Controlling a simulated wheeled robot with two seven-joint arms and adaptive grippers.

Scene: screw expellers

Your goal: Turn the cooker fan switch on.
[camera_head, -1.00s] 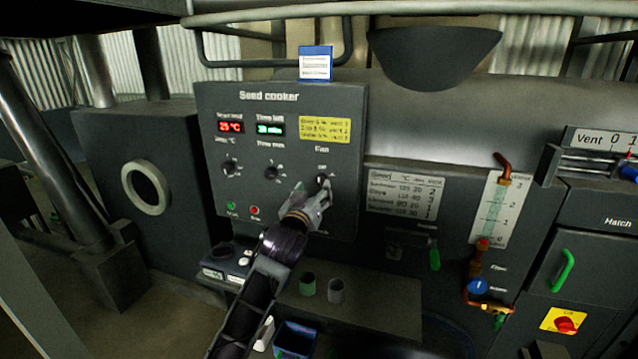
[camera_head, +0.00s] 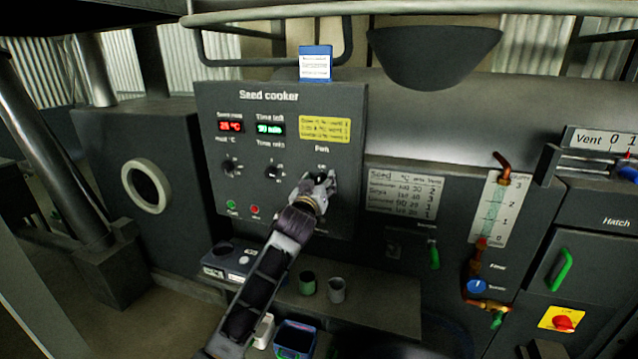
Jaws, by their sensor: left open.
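The dark Seed cooker panel (camera_head: 215,110) stands in the middle, with lit temperature and time displays. The fan switch sits on its lower right under the word Fan; my left gripper (camera_head: 322,180) is right at it and covers most of it. The gripper is open, its fingers around or just in front of the switch; I cannot tell if they touch it. The switch's position is hidden. Two other dark knobs, one for heat (camera_head: 231,167) and one for time (camera_head: 272,171), are to the left. My right gripper is not in view.
A green button (camera_head: 231,205) and a red button (camera_head: 255,211) sit low on the panel. Two small cups, one green (camera_head: 307,284) and one grey (camera_head: 337,290), stand on the shelf below. A blue container (camera_head: 295,340) is at the bottom. A seed chart (camera_head: 404,193) is right of the panel.

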